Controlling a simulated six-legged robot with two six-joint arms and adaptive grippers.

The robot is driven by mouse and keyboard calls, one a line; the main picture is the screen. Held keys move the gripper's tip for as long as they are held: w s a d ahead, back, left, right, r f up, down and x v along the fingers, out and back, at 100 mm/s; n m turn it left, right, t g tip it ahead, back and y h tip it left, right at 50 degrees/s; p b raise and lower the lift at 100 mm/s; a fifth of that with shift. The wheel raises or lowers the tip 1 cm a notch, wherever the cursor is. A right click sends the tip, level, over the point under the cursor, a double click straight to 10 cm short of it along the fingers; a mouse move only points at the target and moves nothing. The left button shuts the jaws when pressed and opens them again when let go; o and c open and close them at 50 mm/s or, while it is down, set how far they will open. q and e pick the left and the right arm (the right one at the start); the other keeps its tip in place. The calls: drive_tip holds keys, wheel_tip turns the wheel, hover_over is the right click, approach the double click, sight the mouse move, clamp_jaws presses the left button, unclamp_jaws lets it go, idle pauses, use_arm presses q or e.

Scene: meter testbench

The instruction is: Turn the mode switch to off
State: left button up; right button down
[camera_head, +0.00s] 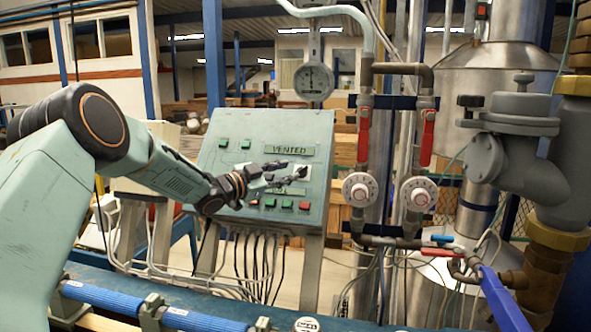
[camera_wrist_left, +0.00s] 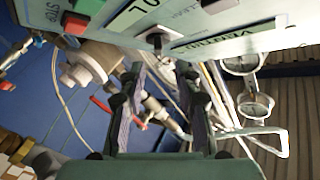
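The mode switch is a small dark knob (camera_wrist_left: 157,40) on a white plate at the top of the left wrist view, between the VENTED label (camera_wrist_left: 230,42) and another label. In the head view its white plate (camera_head: 298,168) shows on the green control panel (camera_head: 230,165), partly hidden behind my gripper. My left gripper (camera_head: 288,174) is in front of this plate. In the left wrist view the two fingers (camera_wrist_left: 163,78) stand apart with nothing between them, just below the knob. I cannot tell whether a fingertip touches it. My right gripper is in neither view.
Green buttons (camera_head: 234,144) sit at the panel's upper left, red and green ones (camera_head: 286,204) along its bottom. Pipes with red-handled valves (camera_head: 364,135) and a round gauge (camera_head: 314,80) stand to the right and above. Cables hang under the panel.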

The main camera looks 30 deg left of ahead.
sight(300, 170)
use_arm(q)
drive_tip(key=w, duration=0.3)
drive_tip(key=w+d+f, duration=0.1)
drive_tip(key=shift+w, duration=0.15)
drive_tip(key=shift+w+f, duration=0.1)
drive_tip(key=shift+w, duration=0.05)
drive_tip(key=shift+s+a, duration=0.15)
drive_tip(key=shift+s, duration=0.05)
drive_tip(key=shift+s+r, duration=0.4)
drive_tip(key=shift+r, duration=0.1)
drive_tip(key=shift+w+d, duration=0.1)
drive_tip(key=shift+d, duration=0.25)
drive_tip(key=shift+w+f, duration=0.3)
drive_tip(key=shift+w, duration=0.1)
drive_tip(key=c, duration=0.3)
drive_tip(key=shift+s+a+r, duration=0.1)
drive_tip(key=shift+s+a, duration=0.05)
drive_tip(key=shift+s, duration=0.05)
clamp_jaws()
